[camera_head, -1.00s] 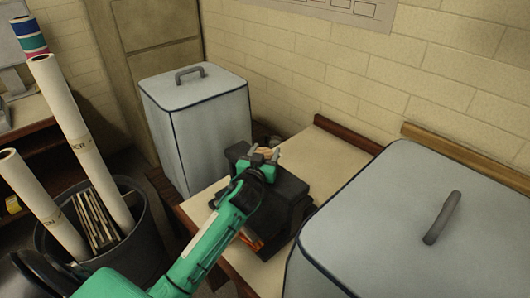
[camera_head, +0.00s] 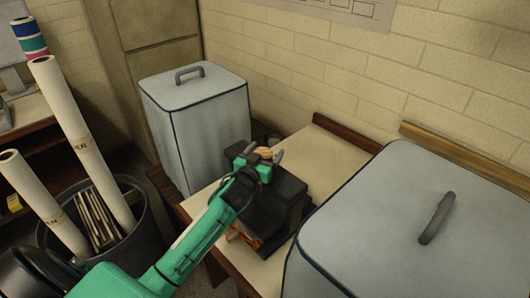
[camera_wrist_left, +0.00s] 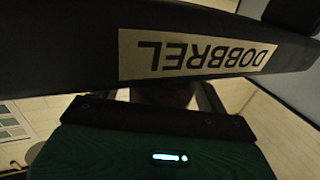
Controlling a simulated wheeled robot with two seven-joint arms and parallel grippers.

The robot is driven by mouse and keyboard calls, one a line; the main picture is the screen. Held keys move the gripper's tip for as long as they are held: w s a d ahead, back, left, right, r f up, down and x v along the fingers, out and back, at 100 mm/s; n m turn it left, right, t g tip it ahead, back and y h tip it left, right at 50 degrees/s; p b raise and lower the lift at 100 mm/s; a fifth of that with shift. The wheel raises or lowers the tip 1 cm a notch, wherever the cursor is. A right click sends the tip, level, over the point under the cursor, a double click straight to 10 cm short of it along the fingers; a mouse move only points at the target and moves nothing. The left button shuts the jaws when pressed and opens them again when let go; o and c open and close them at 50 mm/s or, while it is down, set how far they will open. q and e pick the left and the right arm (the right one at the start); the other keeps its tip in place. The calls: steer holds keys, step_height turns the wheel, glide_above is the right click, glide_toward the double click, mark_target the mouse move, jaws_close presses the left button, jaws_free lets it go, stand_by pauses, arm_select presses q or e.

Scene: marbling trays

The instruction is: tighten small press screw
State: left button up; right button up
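The small press (camera_head: 283,195) is a dark, blocky thing on a pale table between two grey lidded boxes. A tan knob (camera_head: 264,152) shows at its top, apparently the screw's handle. My left gripper (camera_head: 263,153) is at the press top, its grey fingers on either side of the knob. Whether they touch it is too small to tell. In the left wrist view, a black beam (camera_wrist_left: 90,42) with an upside-down label reading DOBBREL crosses close in front and hides most of the fingers. A dim brownish thing (camera_wrist_left: 165,95) shows just below the beam. My right gripper is not in view.
A tall grey lidded box (camera_head: 197,130) stands behind left of the press. A larger one (camera_head: 385,215) stands close on its right. A dark bin (camera_head: 140,240) with paper rolls is at the left. Bare tabletop (camera_head: 325,152) shows behind the press.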

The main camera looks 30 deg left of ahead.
arm_select(q)
steer(key=shift+s, duration=0.15)
steer(key=shift+s+f, duration=0.1)
steer(key=shift+s, duration=0.15)
steer(key=s+b, duration=0.3)
steer(key=s, duration=1)
steer(key=shift+d+b, duration=0.3)
steer(key=shift+d, duration=0.05)
stand_by(1.0)
stand_by(0.9)
